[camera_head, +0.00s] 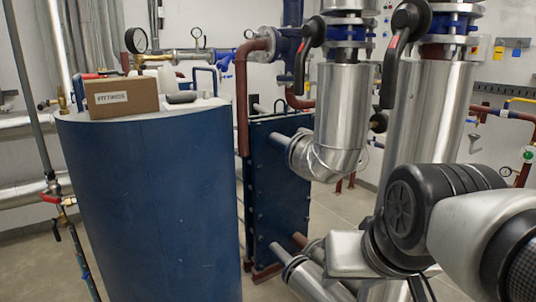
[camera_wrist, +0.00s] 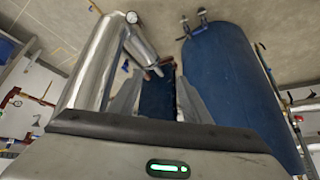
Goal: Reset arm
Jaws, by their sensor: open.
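My arm (camera_head: 455,225) reaches in from the lower right of the head view, in front of silver insulated pipes. My gripper (camera_wrist: 156,88) shows in the wrist view with its two grey fingers spread apart. I see nothing held between them. The blue plate exchanger (camera_wrist: 157,100) appears beyond the gap between the fingers. In the head view the plate exchanger (camera_head: 280,185) stands in the middle, partly hidden by a silver pipe elbow.
A large blue tank (camera_head: 150,200) stands left, bearing a cardboard box (camera_head: 121,97) and a dark object (camera_head: 182,98). Silver vertical pipes (camera_head: 342,110) with black-handled valves stand close behind my arm. Some floor (camera_head: 325,208) shows beside the exchanger.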

